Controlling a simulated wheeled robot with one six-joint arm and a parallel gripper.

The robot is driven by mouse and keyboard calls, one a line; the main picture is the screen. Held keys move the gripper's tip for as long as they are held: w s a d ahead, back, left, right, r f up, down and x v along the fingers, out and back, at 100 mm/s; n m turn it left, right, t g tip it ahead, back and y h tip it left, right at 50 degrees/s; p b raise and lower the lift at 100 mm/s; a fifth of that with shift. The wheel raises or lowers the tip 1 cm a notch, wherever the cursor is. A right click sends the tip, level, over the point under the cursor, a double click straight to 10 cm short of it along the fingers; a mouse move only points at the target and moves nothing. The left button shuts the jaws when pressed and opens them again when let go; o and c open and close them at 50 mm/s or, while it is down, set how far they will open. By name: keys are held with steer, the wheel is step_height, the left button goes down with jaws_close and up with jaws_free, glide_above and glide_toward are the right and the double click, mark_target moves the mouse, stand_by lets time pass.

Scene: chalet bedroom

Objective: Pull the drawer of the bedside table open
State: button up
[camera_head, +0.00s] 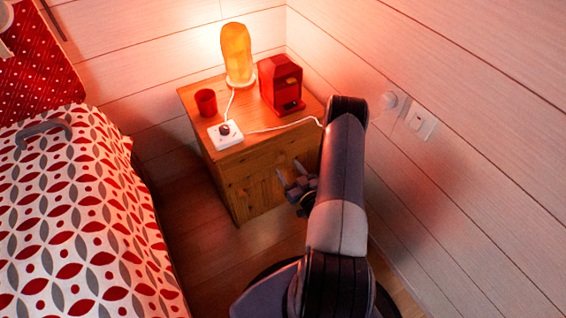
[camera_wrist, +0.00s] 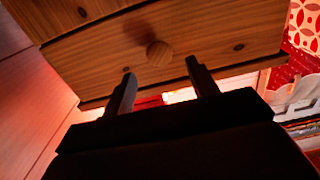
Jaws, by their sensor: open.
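The wooden bedside table (camera_head: 248,185) stands against the far wall. Its drawer front (camera_wrist: 215,35) fills the upper part of the wrist view and looks flush with the table. A round wooden knob (camera_wrist: 159,53) sticks out from it. My gripper (camera_head: 289,172) is in front of the table, beside its front face. In the wrist view my gripper (camera_wrist: 160,68) is open and empty, one finger on each side of the knob in the picture. The knob appears just beyond the fingertips; I cannot tell the exact gap. The knob is not distinguishable in the head view.
A glowing lamp (camera_head: 237,52), red cup (camera_head: 206,102), red machine (camera_head: 281,84) and white socket block (camera_head: 225,135) with a cable stand on the table. The bed (camera_head: 75,215) is at left. The wall (camera_head: 470,130) is close at right. Some floor (camera_head: 190,215) is clear.

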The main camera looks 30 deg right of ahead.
mark_target(281, 159)
steer(key=shift+w, duration=2.25)
jaws_close()
